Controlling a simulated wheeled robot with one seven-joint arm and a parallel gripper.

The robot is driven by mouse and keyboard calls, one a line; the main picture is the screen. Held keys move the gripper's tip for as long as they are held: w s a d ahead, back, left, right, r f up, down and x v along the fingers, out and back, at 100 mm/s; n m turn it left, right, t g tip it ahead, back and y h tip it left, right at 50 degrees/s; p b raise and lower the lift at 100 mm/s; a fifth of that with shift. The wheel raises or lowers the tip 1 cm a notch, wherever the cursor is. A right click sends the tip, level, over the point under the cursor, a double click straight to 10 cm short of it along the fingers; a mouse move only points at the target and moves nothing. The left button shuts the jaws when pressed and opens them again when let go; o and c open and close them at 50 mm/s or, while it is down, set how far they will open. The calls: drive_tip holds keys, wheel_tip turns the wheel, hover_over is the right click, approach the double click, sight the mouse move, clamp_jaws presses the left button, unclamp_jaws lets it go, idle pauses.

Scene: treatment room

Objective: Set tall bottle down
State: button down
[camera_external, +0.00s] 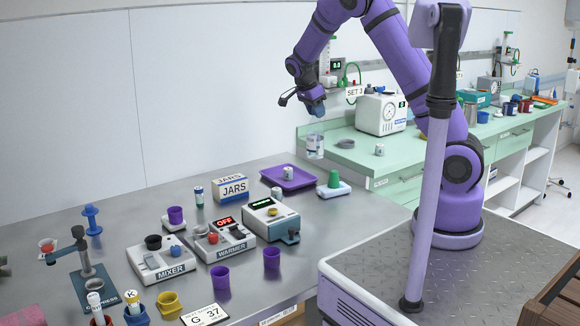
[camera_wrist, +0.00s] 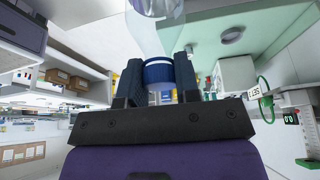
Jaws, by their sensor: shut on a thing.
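My gripper (camera_external: 316,108) is high above the benches, pointing down, and shut on the tall bottle (camera_external: 315,146). The bottle is clear, with a pale part near its lower end, and hangs upright below the fingers in the air. In the wrist view my gripper (camera_wrist: 158,76) has its two dark blue fingers on either side of the bottle's blue-banded neck. The clear body of the bottle (camera_wrist: 155,32) reaches past the fingertips to the top edge of that view. The bottle's far end is cut off there.
Below stands the metal table (camera_external: 130,215) with a purple tray (camera_external: 299,182), a JARS box (camera_external: 230,188), a warmer (camera_external: 222,242), a mixer (camera_external: 162,262) and several cups. The green counter (camera_external: 365,160) behind holds a white machine (camera_external: 381,114). Bare metal shows at the table's back left.

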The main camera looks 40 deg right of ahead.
drive_tip(key=s+d+m+g+y, duration=0.25)
drive_tip(key=s+d+m, duration=0.65)
drive_tip(key=s+d, duration=0.55)
wheel_tip(320, 180, down, 15)
drive_tip(key=s+a, duration=0.1)
drive_tip(key=shift+s+h, duration=0.35)
drive_tip(key=shift+s, duration=0.05)
drive_tip(key=shift+a+f+g, duration=0.1)
drive_tip(key=shift+f+g, duration=0.1)
drive_tip(key=shift+g, duration=0.15)
drive_tip(key=c, duration=0.8)
unclamp_jaws()
drive_tip(key=shift+r, duration=0.1)
